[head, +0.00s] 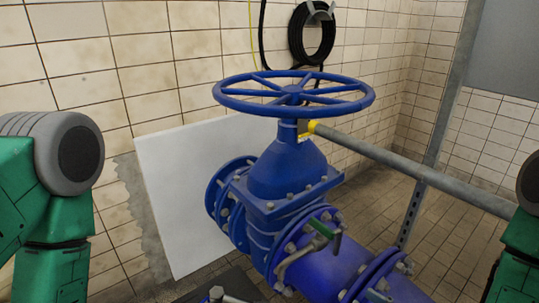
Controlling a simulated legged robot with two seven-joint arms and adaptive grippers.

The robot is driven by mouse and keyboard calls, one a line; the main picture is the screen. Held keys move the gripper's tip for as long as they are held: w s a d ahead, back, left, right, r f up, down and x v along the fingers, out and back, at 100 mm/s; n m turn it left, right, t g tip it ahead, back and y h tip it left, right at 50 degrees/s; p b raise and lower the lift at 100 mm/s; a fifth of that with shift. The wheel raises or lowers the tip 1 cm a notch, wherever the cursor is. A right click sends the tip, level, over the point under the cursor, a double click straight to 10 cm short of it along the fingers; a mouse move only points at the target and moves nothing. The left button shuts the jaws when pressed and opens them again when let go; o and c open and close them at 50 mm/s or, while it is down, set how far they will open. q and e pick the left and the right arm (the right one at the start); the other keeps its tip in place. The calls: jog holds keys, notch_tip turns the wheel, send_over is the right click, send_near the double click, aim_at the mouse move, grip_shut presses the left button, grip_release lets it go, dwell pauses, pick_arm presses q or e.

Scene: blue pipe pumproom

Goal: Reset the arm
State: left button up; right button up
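My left arm's green and grey links (60,190) fill the left edge of the head view. My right arm's green link and dark grey joint (527,220) show only in part at the right edge. Neither gripper is in view, so I cannot see their fingers or anything held. Both visible arm parts stand apart from the blue valve in the picture.
A large blue valve with a handwheel (292,93) stands in the middle on a blue pipe (345,272). A grey rail (410,168) with a yellow end runs to the right, crossing a metal post (440,140). A white panel (185,170) leans on the tiled wall. A black hose (312,40) hangs behind.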

jog(key=s+f+m+g+h, duration=0.2)
jog(key=s+f+g+h, duration=0.3)
jog(key=s+f+g, duration=0.4)
jog(key=s+d+f+m+g+h, duration=0.1)
jog(key=s+d+f+g+h, duration=0.1)
jog(key=s+d, duration=0.2)
jog(key=s+d+f+m+g+h, duration=0.1)
jog(key=s+d+m+g+h, duration=0.1)
jog(key=s, duration=0.6)
jog(key=shift+d+f+m+h, duration=0.35)
jog(key=shift+d+h, duration=0.25)
jog(key=shift+d, duration=0.5)
